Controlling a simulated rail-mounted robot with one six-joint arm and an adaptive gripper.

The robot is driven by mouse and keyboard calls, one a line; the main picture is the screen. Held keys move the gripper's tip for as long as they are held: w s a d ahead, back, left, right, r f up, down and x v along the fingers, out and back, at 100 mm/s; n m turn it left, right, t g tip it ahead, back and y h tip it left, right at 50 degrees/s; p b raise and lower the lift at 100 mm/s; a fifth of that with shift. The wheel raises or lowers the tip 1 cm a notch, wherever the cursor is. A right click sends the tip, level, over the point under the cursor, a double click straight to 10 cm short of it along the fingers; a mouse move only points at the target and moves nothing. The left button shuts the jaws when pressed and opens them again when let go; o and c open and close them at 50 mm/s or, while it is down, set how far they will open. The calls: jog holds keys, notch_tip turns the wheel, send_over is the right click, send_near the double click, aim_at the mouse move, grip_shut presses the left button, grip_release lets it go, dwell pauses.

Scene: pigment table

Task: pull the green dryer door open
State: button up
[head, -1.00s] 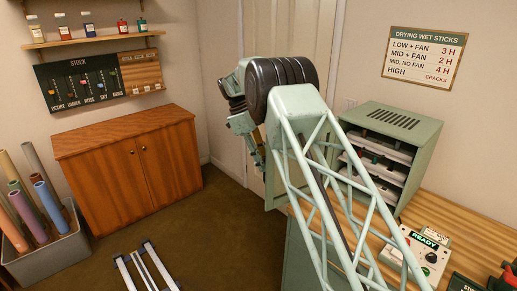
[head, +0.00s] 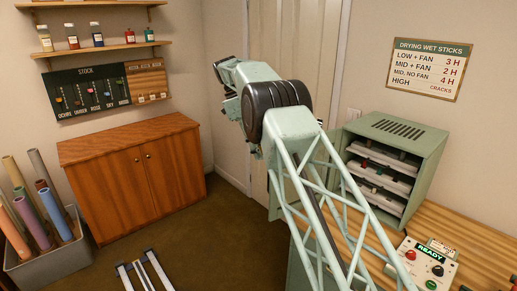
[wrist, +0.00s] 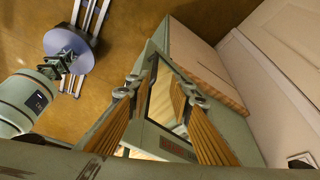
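The green dryer (head: 410,135) stands on the wooden bench at the right in the head view. Its front is uncovered and shows several shelves with small sticks on white trays. A green panel (head: 273,206), apparently its door, shows in part behind my arm. In the wrist view a green framed panel with a window (wrist: 147,139), probably the same door, lies beyond and between my fingers. My gripper (wrist: 163,78) is open, its two ribbed orange fingers apart with nothing seen held. Whether it touches the panel cannot be told. The head view hides the fingers behind my arm.
A wooden cabinet (head: 130,165) stands at the left, beside a grey bin (head: 45,262) of coloured tubes. A control box reading READY (head: 425,265) is on the bench (head: 485,240). A pale room door (head: 295,45) is behind my arm.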

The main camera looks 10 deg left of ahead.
jog(key=shift+a+r, duration=0.25)
jog(key=shift+r, duration=0.45)
jog(key=shift+w+a, duration=0.1)
